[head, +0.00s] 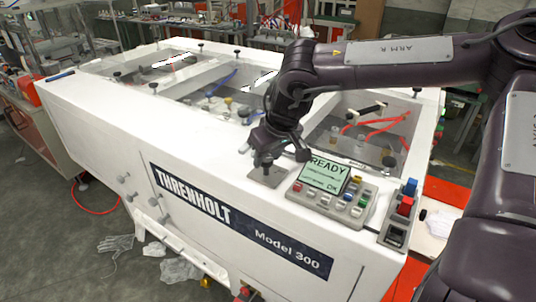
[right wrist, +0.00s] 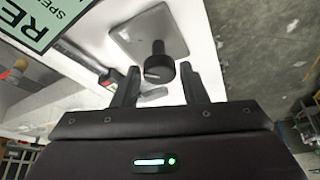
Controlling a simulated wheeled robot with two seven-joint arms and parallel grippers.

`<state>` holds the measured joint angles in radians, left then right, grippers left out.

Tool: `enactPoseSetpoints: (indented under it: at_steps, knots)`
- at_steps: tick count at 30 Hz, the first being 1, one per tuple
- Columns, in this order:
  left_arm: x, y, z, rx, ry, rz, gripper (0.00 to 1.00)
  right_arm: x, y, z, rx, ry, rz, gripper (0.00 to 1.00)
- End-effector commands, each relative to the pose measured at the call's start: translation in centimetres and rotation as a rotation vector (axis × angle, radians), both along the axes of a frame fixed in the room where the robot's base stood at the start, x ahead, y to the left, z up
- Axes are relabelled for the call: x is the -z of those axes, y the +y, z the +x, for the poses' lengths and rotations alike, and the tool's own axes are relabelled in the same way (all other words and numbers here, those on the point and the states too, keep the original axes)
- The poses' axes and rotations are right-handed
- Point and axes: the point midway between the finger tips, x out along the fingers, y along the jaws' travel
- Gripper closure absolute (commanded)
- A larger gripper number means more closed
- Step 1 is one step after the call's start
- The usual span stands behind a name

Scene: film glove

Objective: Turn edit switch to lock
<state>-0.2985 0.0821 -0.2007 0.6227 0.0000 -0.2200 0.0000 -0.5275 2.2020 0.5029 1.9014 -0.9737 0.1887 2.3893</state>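The edit switch (right wrist: 158,65) is a black knob on a square grey metal plate (right wrist: 128,40). In the head view the plate (head: 262,180) lies on the white machine top, just left of the control panel, and my gripper mostly covers the knob. No lettering on the plate is readable. My right gripper (head: 267,160) is over the switch. In the right wrist view its two fingers are apart, with the knob in line with the gap between them. I see no finger touching the knob. My left gripper is not in view.
The control panel (head: 330,190) has a green screen reading READY and several coloured buttons, close right of the gripper. A box with red and blue switches (head: 400,212) stands further right. Glass-covered bays (head: 215,85) lie behind. The white front edge is clear.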

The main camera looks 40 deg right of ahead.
Motion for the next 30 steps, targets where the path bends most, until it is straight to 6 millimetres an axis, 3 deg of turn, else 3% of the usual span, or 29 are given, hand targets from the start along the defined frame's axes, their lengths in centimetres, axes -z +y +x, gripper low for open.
enactPoseSetpoints:
  at_steps: [1, 6, 17, 30]
  knots:
    - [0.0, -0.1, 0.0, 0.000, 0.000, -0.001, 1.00, 0.0, 0.0, 0.0, 0.000, 0.000, 0.000, 0.68]
    - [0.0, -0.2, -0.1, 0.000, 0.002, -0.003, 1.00, 0.0, 0.0, 0.0, 0.000, 0.000, 0.000, 0.90]
    - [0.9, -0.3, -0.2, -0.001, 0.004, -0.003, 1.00, 0.2, -0.1, 0.0, -0.057, -0.002, 0.001, 0.90]
    - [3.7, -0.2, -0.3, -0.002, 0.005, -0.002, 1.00, 0.2, -0.4, 0.1, -0.400, -0.002, 0.001, 0.90]
